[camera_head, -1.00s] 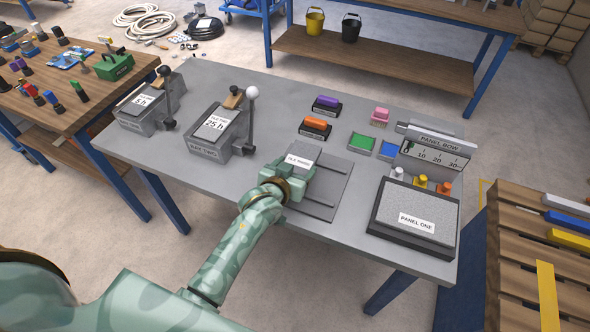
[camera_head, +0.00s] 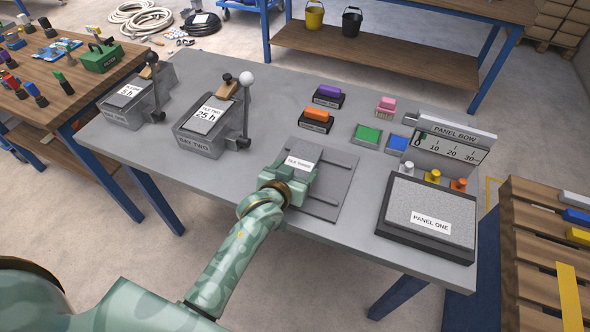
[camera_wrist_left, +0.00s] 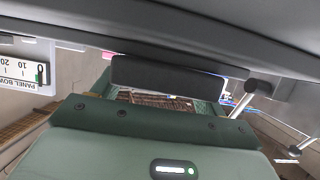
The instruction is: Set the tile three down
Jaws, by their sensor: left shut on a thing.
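Tile three (camera_head: 301,162), a grey block with a white label, is in my left gripper (camera_head: 288,178). The left gripper is shut on it at the left part of a flat dark grey plate (camera_head: 328,196) with raised strips. I cannot tell from the head view whether the tile touches the plate or is just above it. The left wrist view shows a dark grey block (camera_wrist_left: 165,76) between the green fingers, its label out of sight. My right gripper is not in view.
Bay one (camera_head: 135,110) and bay two (camera_head: 202,142), with levers, stand left. Panel one (camera_head: 430,222) stands right, before the panel bow scale (camera_head: 450,153). Orange (camera_head: 316,115) and purple (camera_head: 329,92) handled blocks, and green (camera_head: 367,134) and blue (camera_head: 396,144) pads, lie behind the plate.

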